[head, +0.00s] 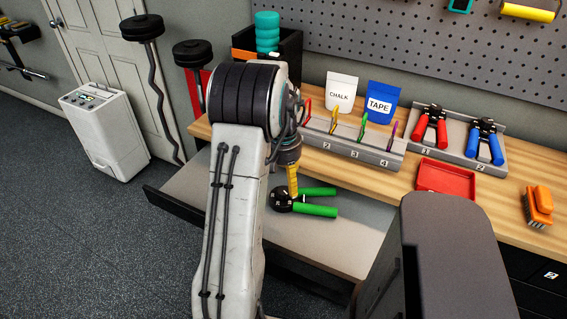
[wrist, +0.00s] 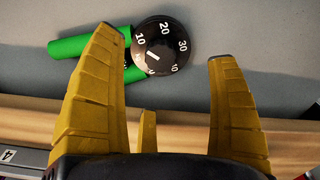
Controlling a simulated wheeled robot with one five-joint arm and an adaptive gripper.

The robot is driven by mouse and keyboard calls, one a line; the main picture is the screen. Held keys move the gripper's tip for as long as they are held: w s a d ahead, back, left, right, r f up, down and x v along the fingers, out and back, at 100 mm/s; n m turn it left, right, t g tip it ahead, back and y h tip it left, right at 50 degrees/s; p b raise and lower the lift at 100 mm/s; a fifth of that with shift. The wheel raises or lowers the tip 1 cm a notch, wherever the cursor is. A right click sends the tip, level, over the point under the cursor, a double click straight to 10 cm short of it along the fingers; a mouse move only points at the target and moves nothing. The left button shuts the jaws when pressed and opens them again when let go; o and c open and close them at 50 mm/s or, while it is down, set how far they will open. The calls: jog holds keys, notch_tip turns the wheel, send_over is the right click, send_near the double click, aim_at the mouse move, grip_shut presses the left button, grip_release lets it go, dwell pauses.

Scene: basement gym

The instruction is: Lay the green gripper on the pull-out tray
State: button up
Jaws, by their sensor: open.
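The green gripper (head: 318,210) has two green handles and a black dial head. It lies on the grey pull-out tray (head: 345,245), below the worktop's front edge, handles pointing right in the head view. In the wrist view its numbered dial (wrist: 162,48) shows between my fingertips, and its green handles (wrist: 90,42) run left, partly behind my left finger. My gripper (head: 292,188) is directly over the dial end, pointing down. In the wrist view my gripper (wrist: 166,45) has its yellow fingers wide apart. I cannot tell whether a finger touches the green gripper.
The wooden worktop (head: 470,205) holds a numbered rack (head: 355,150), a red tray (head: 446,178), red and blue grippers in a holder (head: 460,140), and an orange brush (head: 538,205). Chalk and tape bags stand behind. The pull-out tray's left part is bare.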

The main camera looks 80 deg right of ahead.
jog(key=shift+r+b, duration=0.45)
jog(key=shift+r, duration=2.5)
jog(key=w+a+r+n+h, duration=0.1)
jog(key=w+a+r+n, duration=0.25)
jog(key=w+a, duration=0.6)
jog(key=w+a+r+n, duration=0.2)
jog(key=w+a+n, duration=0.2)
jog(key=w+a, duration=0.55)
jog(key=s+a+f+n+t+y, duration=0.1)
jog(key=a+n, duration=0.8)
jog(key=a, duration=1.4)
jog(key=shift+s+a+f+t, duration=0.2)
jog(key=shift+s+a+t, duration=0.2)
jog(key=shift+s+t, duration=0.55)
jog(key=shift+w, duration=0.2)
notch_tip(320, 180, up, 4)
jog(key=p, duration=0.3)
jog(key=shift+f+t, duration=0.15)
jog(key=shift+t, duration=0.1)
